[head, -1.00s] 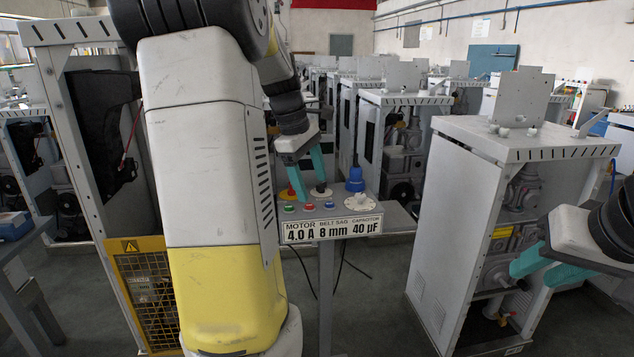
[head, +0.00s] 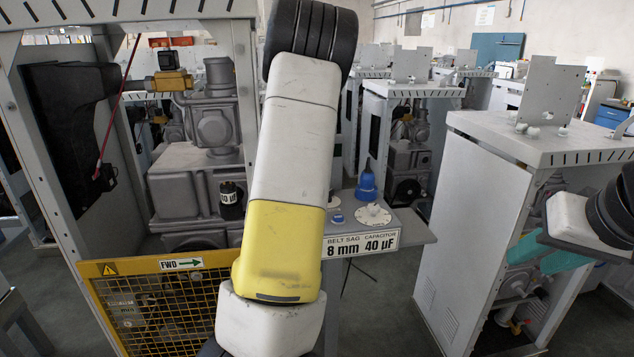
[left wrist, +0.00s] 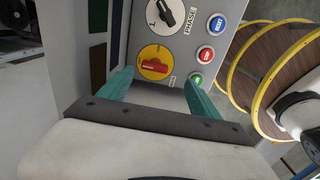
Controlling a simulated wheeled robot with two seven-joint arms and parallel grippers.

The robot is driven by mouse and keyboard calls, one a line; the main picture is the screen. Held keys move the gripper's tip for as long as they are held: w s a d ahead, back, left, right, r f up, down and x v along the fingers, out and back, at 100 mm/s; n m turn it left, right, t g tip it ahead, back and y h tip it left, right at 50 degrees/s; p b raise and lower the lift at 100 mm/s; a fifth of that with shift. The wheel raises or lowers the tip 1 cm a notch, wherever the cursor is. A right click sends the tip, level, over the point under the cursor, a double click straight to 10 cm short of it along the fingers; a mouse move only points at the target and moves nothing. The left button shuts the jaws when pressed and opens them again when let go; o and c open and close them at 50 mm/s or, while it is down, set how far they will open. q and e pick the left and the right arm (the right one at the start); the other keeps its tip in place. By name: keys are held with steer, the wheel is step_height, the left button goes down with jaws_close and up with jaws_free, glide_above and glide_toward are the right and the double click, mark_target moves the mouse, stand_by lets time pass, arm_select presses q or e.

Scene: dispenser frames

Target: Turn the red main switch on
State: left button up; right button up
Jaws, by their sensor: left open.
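The red main switch (left wrist: 153,67) is a red handle on a round yellow plate, on a grey panel in the left wrist view. Its handle lies roughly across that picture. My left gripper (left wrist: 158,90) is open, its two teal fingers on either side of the switch's lower part in the picture, with nothing between them. I cannot tell whether they touch it. In the head view my left arm hides the switch and the left gripper. My right gripper (head: 545,256) is at the right edge, its teal fingers apart and empty, in front of a grey machine.
Beside the switch are a black phase selector (left wrist: 165,14) and blue (left wrist: 217,24), red (left wrist: 206,54) and green (left wrist: 196,80) buttons. The head view shows a blue lamp-like piece (head: 367,186), a white dial (head: 373,215) and a yellow mesh guard (head: 150,310). Grey machine frames stand around.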

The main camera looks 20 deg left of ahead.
arm_select(q)
steer(key=shift+w+a, duration=0.2)
steer(key=shift+w, duration=0.15)
steer(key=shift+w+a+f, duration=0.1)
steer(key=shift+f, duration=0.2)
step_height(320, 180, down, 7)
steer(key=shift+f, duration=0.1)
steer(key=c, duration=1.4)
